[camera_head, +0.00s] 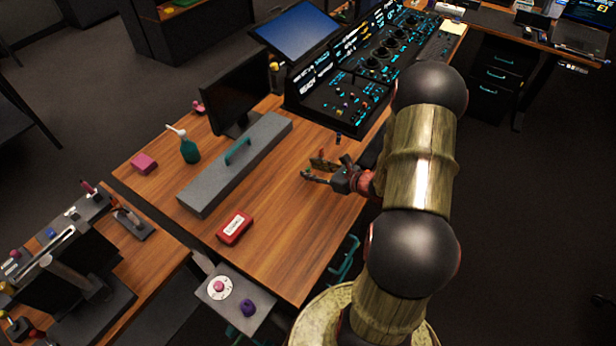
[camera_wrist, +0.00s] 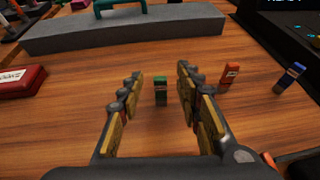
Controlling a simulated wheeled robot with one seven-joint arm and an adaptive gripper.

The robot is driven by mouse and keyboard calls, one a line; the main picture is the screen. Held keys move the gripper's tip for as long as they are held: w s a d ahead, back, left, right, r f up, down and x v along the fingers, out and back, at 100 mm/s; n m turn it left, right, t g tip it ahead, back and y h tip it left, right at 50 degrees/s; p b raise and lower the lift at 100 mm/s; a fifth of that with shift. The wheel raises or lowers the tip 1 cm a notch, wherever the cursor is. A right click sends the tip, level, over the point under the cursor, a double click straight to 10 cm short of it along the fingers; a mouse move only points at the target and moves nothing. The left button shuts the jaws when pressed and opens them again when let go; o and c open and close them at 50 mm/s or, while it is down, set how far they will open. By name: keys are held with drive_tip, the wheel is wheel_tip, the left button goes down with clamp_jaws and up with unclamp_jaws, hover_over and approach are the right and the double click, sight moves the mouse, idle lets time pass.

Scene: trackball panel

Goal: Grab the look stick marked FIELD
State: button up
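Three small upright sticks stand on the wooden desk in the wrist view: a green one (camera_wrist: 161,95), an orange-red one (camera_wrist: 230,74) and a dark blue one (camera_wrist: 290,78). Their pale labels are too small to read, so I cannot tell which is marked FIELD. My gripper (camera_wrist: 158,79) is open and empty, low over the desk. The green stick stands in line with the gap between the fingers, near the fingertips. The orange-red and blue sticks are right of the right finger. In the head view, my gripper (camera_head: 309,168) is by the desk's right side, with the blue stick (camera_head: 338,138) beyond it.
A long grey block with a teal handle (camera_head: 215,175) lies across the desk. A red box (camera_head: 234,229) sits left of my gripper. The black control panel (camera_head: 345,102) stands behind the sticks. Bare desk surrounds the green stick.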

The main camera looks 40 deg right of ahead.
drive_tip(key=shift+x, duration=1.1)
drive_tip(key=c, duration=0.3)
drive_tip(key=c, duration=0.6)
